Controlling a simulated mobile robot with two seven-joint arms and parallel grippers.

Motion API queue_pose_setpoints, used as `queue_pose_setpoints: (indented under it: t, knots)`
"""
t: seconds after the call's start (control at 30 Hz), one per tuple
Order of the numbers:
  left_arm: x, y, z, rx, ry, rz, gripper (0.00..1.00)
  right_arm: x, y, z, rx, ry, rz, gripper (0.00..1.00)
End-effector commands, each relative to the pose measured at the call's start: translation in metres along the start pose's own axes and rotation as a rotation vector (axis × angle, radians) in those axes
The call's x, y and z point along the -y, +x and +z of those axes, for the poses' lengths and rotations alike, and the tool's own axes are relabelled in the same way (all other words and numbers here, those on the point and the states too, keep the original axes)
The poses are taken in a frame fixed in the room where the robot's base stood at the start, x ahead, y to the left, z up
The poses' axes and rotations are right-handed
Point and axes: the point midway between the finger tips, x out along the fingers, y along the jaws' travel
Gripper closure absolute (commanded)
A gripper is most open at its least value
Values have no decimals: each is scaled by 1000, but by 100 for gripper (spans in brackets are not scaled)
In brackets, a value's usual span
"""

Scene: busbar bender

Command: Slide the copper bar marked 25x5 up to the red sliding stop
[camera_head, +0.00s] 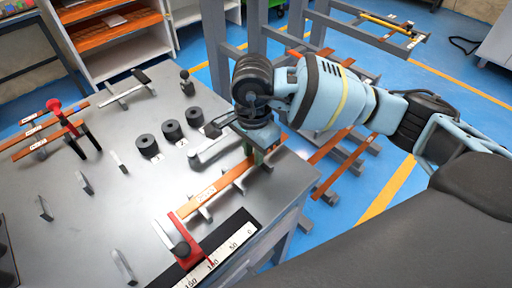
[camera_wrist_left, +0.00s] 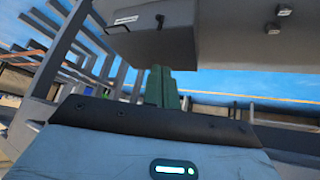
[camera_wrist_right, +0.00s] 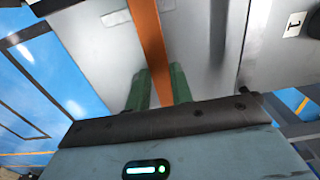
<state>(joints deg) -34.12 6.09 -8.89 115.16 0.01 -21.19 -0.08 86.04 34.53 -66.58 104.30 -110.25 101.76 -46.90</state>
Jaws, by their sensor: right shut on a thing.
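A copper bar (camera_head: 222,186) with a small label lies near the bench's right edge; the label is too small to read surely. My right gripper (camera_head: 264,152) is shut on the bar's end farther from the stop; the bar also shows between its green fingers in the right wrist view (camera_wrist_right: 150,40). The red sliding stop (camera_head: 190,234) stands by the ruler (camera_head: 240,240), close to the bar's near-left end. I cannot tell whether they touch. My left gripper is out of the head view; in the left wrist view its green fingers (camera_wrist_left: 162,86) are together and empty.
The grey bench (camera_head: 120,200) carries three black rollers (camera_head: 172,130), several upright metal pegs and a red-handled clamp (camera_head: 60,115) over other copper bars. More copper bars lie on a rack (camera_head: 330,145) to the right. Shelves (camera_head: 120,40) stand behind.

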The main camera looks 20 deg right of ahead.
Motion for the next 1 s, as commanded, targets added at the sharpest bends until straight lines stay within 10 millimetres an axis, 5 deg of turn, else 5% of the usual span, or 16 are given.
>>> queue_pose_setpoints:
  t: [0.13, 0.17, 0.37, 0.67, 1.0]
  knots:
    - [0, 0, -2, -4, 1, 0, 100, 0, -1, 4, 1, -1, -1, 100]
    - [0, 0, -2, -4, 1, 0, 100, 0, -1, 5, 1, -1, -1, 76]
    - [1, 1, -4, -8, 1, -1, 100, 0, 0, 4, 0, 0, -1, 52]
    - [1, 1, -4, -7, 1, -1, 100, 0, -1, 4, 0, 0, -1, 52]
    - [0, 1, -1, -4, 0, 0, 100, 1, -49, 4, 0, -1, -5, 52]
